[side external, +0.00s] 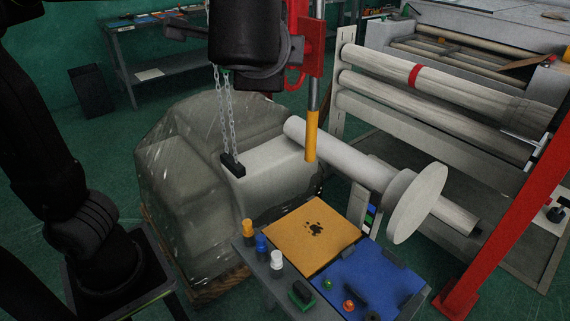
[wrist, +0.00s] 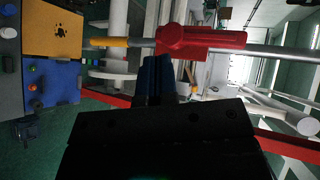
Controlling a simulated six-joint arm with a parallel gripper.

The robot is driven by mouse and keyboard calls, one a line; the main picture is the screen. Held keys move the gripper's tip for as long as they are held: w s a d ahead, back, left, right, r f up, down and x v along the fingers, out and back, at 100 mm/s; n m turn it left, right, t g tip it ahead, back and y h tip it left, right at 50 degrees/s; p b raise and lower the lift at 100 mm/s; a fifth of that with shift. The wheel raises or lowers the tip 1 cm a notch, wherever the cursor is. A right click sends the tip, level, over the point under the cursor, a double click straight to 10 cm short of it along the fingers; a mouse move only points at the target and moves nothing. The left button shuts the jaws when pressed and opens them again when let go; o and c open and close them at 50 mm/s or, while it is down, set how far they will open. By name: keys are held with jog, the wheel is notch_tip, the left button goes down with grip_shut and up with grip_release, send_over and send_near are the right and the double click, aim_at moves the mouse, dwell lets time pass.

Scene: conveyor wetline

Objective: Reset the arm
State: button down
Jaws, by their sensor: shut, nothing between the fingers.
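My gripper (wrist: 158,72) shows in the wrist view as two dark blue fingers, close together and shut with nothing between them. A red clamp (wrist: 200,42) on a metal rod lies just beyond the fingertips in that view; I cannot tell whether they touch. In the side view the red clamp (side external: 312,50) is at the top centre, on an upright rod with a yellow lower end (side external: 311,136). The dark body beside it hides part of that area, and my fingertips cannot be made out there.
A chain (side external: 223,105) with a black block hangs left of the rod. A wrapped bulky load (side external: 180,170) and a white roller (side external: 335,150) stand below. A panel with an orange plate (side external: 285,240), a blue plate (side external: 345,290) and several knobs is in front. A red post (side external: 515,210) stands right.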

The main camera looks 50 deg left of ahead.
jog(key=s+a+f+n+g+h, duration=0.1)
jog(key=s+a+f+n+h, duration=0.2)
jog(key=f, duration=0.4)
jog(key=s+a+f+n+g+h, duration=0.2)
jog(key=s+f+n+h, duration=0.3)
jog(key=s+f+h, duration=0.2)
jog(key=shift+s+a+f+n, duration=0.2)
jog(key=shift+a+f+n, duration=0.2)
jog(key=shift+f, duration=0.35)
